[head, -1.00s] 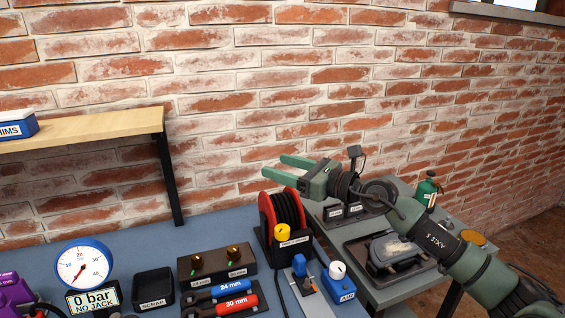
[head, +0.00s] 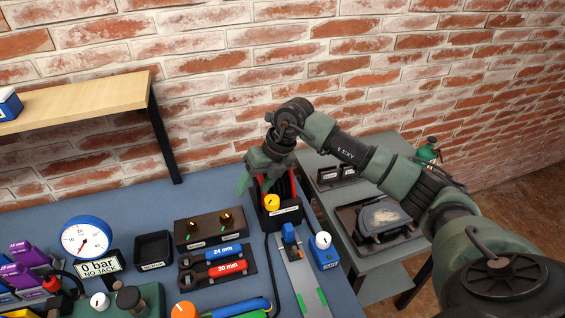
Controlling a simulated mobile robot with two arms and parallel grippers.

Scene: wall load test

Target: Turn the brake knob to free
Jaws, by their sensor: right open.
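A yellow knob (head: 271,202) sits on the front of the dark base (head: 287,217) of a red cable reel (head: 292,188). The label under the knob is too small to read, so I cannot tell its setting. My right gripper (head: 255,186) points down just above and behind the knob, at the reel's left side. It is open with nothing seen in it, and it hides part of the reel. I cannot tell whether its fingers touch the reel. My left gripper is not in view.
A box with two dark knobs (head: 209,227), a scrap tray (head: 154,249) and spanners (head: 217,264) lie left of the reel. A blue box with a white knob (head: 324,253) stands to the right. A shelf (head: 90,100) overhangs at the left; bench behind the tray is clear.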

